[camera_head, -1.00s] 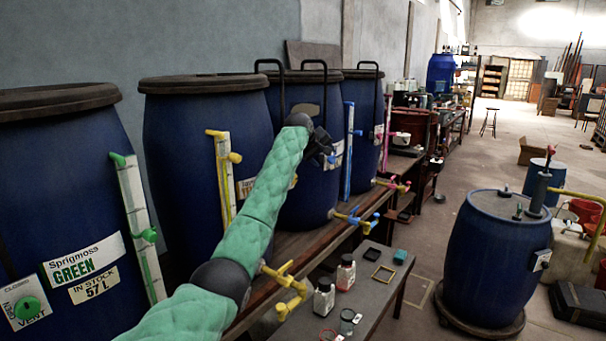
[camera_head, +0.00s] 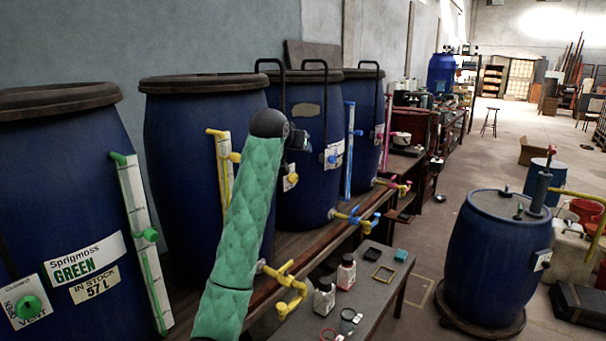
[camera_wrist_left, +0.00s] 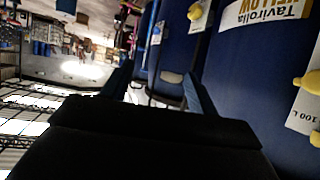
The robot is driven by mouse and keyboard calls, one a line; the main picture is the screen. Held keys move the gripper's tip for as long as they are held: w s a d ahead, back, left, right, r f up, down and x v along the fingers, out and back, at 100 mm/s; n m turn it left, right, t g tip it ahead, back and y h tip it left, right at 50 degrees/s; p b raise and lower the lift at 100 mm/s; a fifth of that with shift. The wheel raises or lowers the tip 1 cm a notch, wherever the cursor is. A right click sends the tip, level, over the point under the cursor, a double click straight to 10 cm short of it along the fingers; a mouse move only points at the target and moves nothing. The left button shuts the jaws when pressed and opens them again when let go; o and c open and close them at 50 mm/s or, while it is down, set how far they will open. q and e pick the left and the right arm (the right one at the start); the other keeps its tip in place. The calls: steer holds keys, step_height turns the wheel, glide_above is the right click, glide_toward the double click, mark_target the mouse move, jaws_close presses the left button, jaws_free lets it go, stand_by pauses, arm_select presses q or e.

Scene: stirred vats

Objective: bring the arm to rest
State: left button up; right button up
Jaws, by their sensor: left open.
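My left arm, in a green quilted sleeve, rises from the bottom of the head view in front of the blue vats. My left gripper (camera_head: 303,139) is small and dark at the end of this arm, in front of the third vat (camera_head: 310,190) and apart from the table. In the left wrist view the two fingers of the gripper (camera_wrist_left: 160,88) stand apart with nothing seen between them. My right gripper is in neither view.
The green-labelled vat (camera_head: 60,190) stands at the left. A separate blue drum (camera_head: 495,260) stands right, with open floor beyond.

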arm_select(q)
steer(key=s+a+f+g+y, duration=0.1)
steer(key=s+a+f, duration=0.3)
steer(key=s+f, duration=0.7)
steer(key=s+a+f+n+g, duration=0.1)
steer(key=s+a+f, duration=0.2)
steer(key=s+f, duration=0.8)
steer(key=s+a+f+g+y, duration=0.1)
steer(key=s+a+f, duration=0.4)
steer(key=f, duration=1.1)
steer(key=s+f+g, duration=0.2)
steer(key=s+f, duration=0.7)
steer(key=s, duration=0.3)
steer(key=s+a+f+g, duration=0.1)
steer(key=s+f+g, duration=0.2)
steer(key=s+f, duration=0.6)
steer(key=s+f+g, duration=0.2)
steer(key=s+f, duration=0.7)
steer(key=s, duration=0.6)
steer(key=shift+s+a+f+g+y, duration=0.2)
steer(key=shift+s+f+g+y, duration=0.1)
steer(key=shift+s, duration=0.1)
